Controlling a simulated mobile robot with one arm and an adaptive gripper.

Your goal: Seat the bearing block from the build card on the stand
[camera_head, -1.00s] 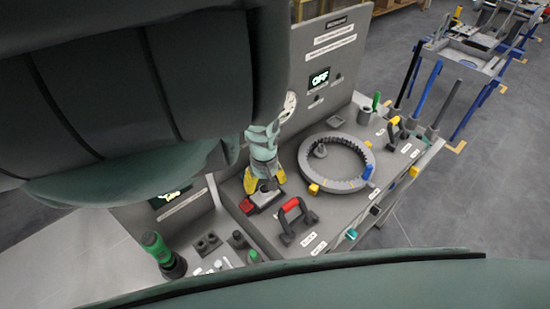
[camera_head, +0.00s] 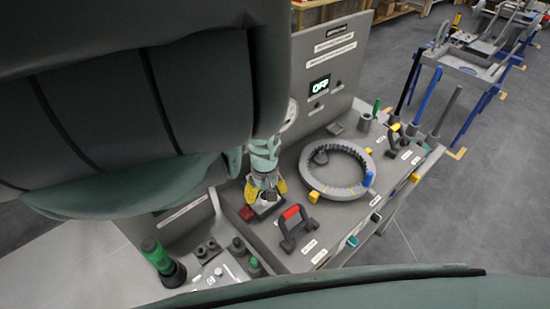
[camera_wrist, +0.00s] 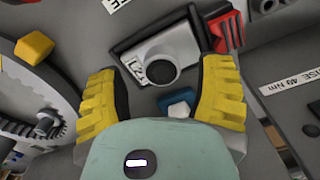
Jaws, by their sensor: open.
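My gripper (camera_head: 266,190) has two yellow fingers and points down over the bench. In the wrist view my gripper (camera_wrist: 158,75) is open. A grey block with a round dark bore (camera_wrist: 164,72) and a small white label lies ahead of and between the fingers. I cannot read the label surely, and I see no clear contact with the fingers. The same block (camera_head: 267,205) is partly hidden by the fingers in the head view. A red part (camera_wrist: 226,30) sits beside it. A blue and white piece (camera_wrist: 180,106) shows between the fingers. I cannot identify the stand or build card.
A toothed ring (camera_head: 315,190) lies right of my gripper, with yellow and blue pieces on it. A red-topped handle (camera_head: 292,213) stands in front. A green-handled tool (camera_head: 155,250) is at the lower left.

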